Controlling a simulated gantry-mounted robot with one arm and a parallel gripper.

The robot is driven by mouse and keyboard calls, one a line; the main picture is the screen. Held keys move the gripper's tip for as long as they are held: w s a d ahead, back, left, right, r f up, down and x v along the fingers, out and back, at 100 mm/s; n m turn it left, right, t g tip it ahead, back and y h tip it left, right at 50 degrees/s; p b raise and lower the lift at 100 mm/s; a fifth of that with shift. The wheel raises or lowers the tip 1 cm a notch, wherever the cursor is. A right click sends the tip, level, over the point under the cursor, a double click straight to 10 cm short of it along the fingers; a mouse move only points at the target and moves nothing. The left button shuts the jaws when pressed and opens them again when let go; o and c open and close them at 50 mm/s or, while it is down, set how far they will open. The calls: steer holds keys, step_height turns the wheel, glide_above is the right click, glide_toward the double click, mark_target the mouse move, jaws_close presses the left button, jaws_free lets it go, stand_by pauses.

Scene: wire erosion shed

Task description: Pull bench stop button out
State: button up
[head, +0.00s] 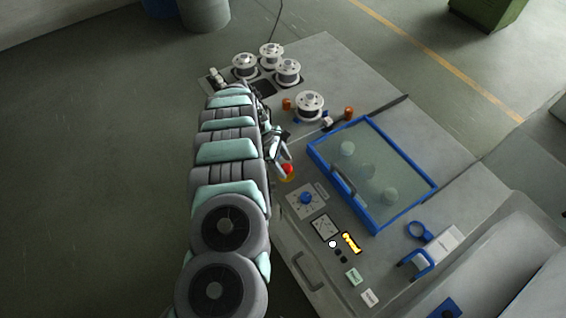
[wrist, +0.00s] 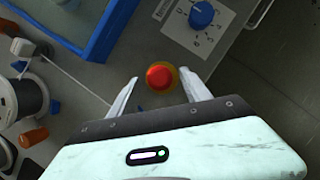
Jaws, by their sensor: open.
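The bench stop button (head: 288,169) is a red mushroom button on a yellow ring, on the grey bench near its left edge. In the wrist view the red button (wrist: 160,76) lies between and a little beyond the tips of my gripper (wrist: 160,85). The two pale fingers are spread apart, one on each side of the button, with a gap to it on both sides. My gripper is open and holds nothing. In the head view my gripper (head: 281,157) is beside the button and partly hidden by my arm.
A blue rotary knob (head: 306,198) on a white plate sits close to the button. A blue-framed glass lid (head: 372,176) stands to its right. White wire spools (head: 309,105) and orange parts (head: 349,113) are farther back. Open floor lies left of the bench.

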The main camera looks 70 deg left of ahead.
steer(key=b+v, duration=0.1)
steer(key=v, duration=0.9)
steer(key=shift+s+r, duration=0.15)
steer(key=shift+r, duration=0.2)
steer(key=shift+a, duration=0.1)
